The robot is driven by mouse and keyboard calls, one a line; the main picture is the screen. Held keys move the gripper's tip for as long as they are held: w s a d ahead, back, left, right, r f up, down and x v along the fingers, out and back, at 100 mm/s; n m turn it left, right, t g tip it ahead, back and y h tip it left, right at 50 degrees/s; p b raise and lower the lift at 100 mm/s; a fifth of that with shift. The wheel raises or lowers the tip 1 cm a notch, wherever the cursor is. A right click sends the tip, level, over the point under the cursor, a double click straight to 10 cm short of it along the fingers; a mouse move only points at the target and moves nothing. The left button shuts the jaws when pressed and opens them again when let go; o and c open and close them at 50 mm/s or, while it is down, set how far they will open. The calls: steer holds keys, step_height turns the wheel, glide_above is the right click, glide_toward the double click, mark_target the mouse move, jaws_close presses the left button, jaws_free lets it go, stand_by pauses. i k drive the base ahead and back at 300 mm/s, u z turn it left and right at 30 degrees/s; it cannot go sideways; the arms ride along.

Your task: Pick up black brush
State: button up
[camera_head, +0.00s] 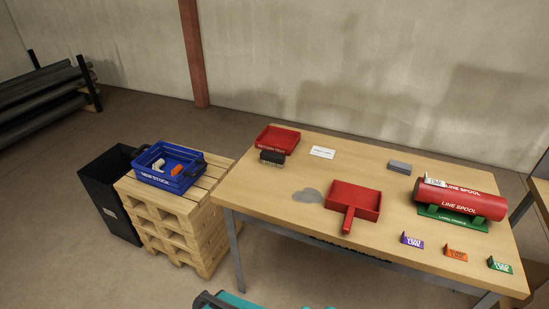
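The black brush (272,157) is a small dark block with a paler lower edge. It lies on the wooden table (330,145), at the left part of the top, right at the front edge of a red tray (281,136). I cannot tell whether it touches the tray. A red dustpan (357,198) with its handle toward me lies to the right of the brush, with a flat grey patch (307,195) between them. My gripper is not in view.
A red spool (460,202) on a green cradle (452,220), a grey block (399,166) and small coloured signs occupy the table's right side. A blue crate (165,180) stands on stacked pallets (175,225) at the left, beside a black bin (108,190).

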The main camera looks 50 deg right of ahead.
mark_target(269, 158)
steer(key=u, duration=0.05)
steer(key=i, duration=1)
steer(key=z, duration=0.05)
